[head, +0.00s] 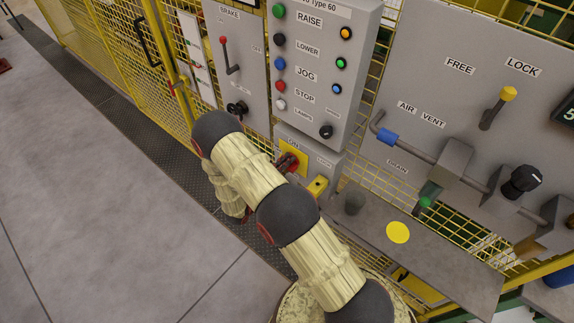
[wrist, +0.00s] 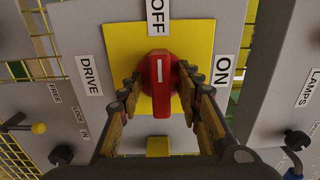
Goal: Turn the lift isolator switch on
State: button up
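The red isolator switch (wrist: 160,84) has a bar handle on a yellow plate (wrist: 196,36). In the wrist view, its white mark points up to the OFF label (wrist: 155,14). The ON label (wrist: 223,70) is to its right and a DRIVE label (wrist: 90,75) to its left. My gripper (wrist: 162,78) is open, with one finger on each side of the handle; I cannot tell if they touch it. In the head view, the switch (head: 290,161) is partly hidden by my arm, and my gripper is mostly hidden.
Above the switch is a grey button box (head: 320,70) with a black knob (head: 326,131). A yellow block (head: 318,186) stands close by. To the right are a grey shelf (head: 450,262), pipework and a yellow-tipped lever (head: 497,107). Yellow mesh fencing is behind; open floor lies left.

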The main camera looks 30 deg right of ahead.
jog(key=shift+c, duration=1.2)
grip_shut()
